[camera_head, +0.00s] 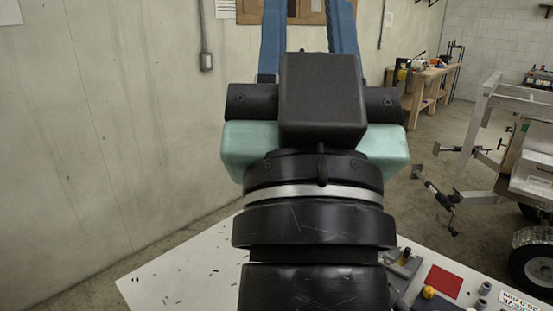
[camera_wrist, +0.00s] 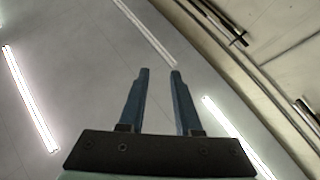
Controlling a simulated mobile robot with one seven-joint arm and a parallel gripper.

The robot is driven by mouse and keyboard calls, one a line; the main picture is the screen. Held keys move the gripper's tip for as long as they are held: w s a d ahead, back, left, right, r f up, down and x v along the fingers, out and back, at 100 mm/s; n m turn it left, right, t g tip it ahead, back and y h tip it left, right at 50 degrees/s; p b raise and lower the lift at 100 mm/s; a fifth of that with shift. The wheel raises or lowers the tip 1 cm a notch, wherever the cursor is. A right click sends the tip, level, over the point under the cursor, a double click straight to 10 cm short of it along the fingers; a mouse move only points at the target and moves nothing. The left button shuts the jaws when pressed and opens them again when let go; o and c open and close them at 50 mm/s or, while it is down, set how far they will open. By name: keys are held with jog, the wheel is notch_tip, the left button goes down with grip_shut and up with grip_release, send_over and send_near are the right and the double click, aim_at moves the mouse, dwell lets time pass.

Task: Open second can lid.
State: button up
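No can or can lid can be made out in either view. My gripper (camera_head: 308,12) points upward in the head view, and its blue fingers run past the top edge of the picture. In the wrist view my gripper (camera_wrist: 159,72) shows two blue fingers standing apart with nothing between them. It is open and empty, facing the ceiling. My arm hides the middle of the white table (camera_head: 185,268) in the head view.
At the table's right lie a red square (camera_head: 444,282), a small orange-yellow object (camera_head: 429,292) and several grey parts. A metal trailer frame (camera_head: 530,150) stands at the right. A wooden workbench (camera_head: 430,85) is behind. The table's left part holds only small dark bits.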

jog(key=shift+o, duration=0.6)
jog(key=w+a+f+g+y, duration=0.1)
jog(key=w+f+g, duration=0.1)
jog(key=w+f, duration=0.2)
jog(key=w+a+f+g+y+b, duration=0.1)
jog(key=w+f+g+y, duration=0.1)
jog(key=f, duration=0.8)
jog(key=shift+w+a+g+y, duration=0.3)
jog(key=shift+w+a+g, duration=0.1)
jog(key=shift+w, duration=0.5)
jog(key=w+a+f+m+g+y+b, duration=0.1)
jog(key=a+f+g+y, duration=0.1)
jog(key=f, duration=0.6)
jog(key=w+a+f+g+y, duration=0.1)
jog(key=f+g, duration=0.2)
jog(key=f, duration=0.6)
jog(key=s+a+f+m+g+y+b, duration=0.1)
jog(key=s+a+f+m+g+y, duration=0.35)
jog(key=f, duration=0.75)
jog(key=s+a+f+m+g+y+b, duration=0.1)
jog(key=s+f+m+y+b, duration=0.1)
jog(key=s+f, duration=0.75)
jog(key=w+a, duration=0.3)
jog(key=w+a+f+p, duration=0.1)
jog(key=w+a, duration=0.2)
jog(key=w, duration=0.1)
jog(key=w+a+f+p, duration=0.1)
jog(key=w+a, duration=0.2)
jog(key=shift+w+a+f, duration=0.2)
jog(key=shift+a, duration=0.1)
